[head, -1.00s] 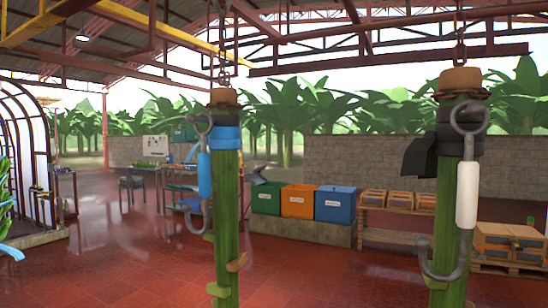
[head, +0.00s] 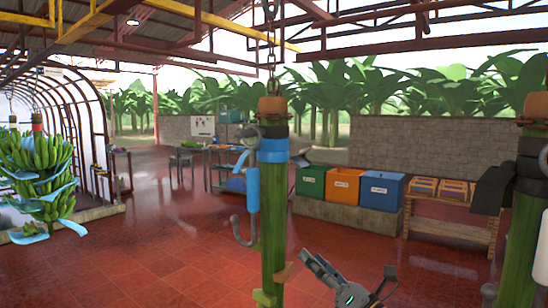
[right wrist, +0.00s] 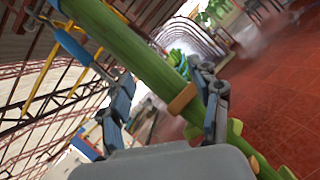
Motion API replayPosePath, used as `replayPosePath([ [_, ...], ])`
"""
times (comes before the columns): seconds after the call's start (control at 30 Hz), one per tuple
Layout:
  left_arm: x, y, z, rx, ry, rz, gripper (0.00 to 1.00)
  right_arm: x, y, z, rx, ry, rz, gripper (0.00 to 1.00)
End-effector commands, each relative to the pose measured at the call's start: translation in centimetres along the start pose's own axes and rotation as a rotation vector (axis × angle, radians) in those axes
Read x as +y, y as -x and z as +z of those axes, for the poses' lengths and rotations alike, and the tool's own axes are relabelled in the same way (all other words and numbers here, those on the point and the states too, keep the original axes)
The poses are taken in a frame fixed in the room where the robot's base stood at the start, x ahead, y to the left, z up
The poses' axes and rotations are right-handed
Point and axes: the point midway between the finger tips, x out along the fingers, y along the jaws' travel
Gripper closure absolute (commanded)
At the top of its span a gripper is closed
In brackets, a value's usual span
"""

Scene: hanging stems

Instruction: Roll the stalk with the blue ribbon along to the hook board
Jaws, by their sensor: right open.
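The stalk with the blue ribbon is a green stem (head: 271,215) hanging upright from a chain in the head view. Its blue ribbon (head: 273,156) is wrapped near the top, under a brown cap. A grey hook with a blue handle (head: 252,190) hangs at its left side. My right gripper (head: 348,266) is open, low and just right of the stem. In the right wrist view the stem (right wrist: 135,48) crosses diagonally by the open fingers; contact cannot be told. A white board (head: 203,126) hangs on the far wall; whether it is the hook board is unclear. My left gripper is out of view.
A second stem (head: 522,225) with a black ribbon hangs at the right edge. A banana bunch (head: 42,180) hangs at the left by an arched frame. Blue and orange bins (head: 345,185) and a wooden rack (head: 450,220) stand behind. The red floor between is clear.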

Motion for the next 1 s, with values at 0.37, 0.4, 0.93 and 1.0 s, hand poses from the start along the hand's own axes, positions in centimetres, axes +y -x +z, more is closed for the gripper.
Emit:
replayPosePath([
  [0.37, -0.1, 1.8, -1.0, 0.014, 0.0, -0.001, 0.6, 11.0, -2.5, 10.1, -0.021, 0.592, 0.056, 0.37],
  [0.4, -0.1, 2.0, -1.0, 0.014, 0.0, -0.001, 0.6, 11.1, -2.8, 10.3, -0.021, 0.596, 0.056, 0.37],
  [0.93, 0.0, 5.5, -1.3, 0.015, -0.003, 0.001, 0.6, 11.8, -13.0, 10.3, -0.021, 0.59, 0.056, 0.37],
  [1.0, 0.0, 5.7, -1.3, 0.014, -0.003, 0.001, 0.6, 11.7, -14.0, 10.3, -0.022, 0.59, 0.056, 0.37],
])
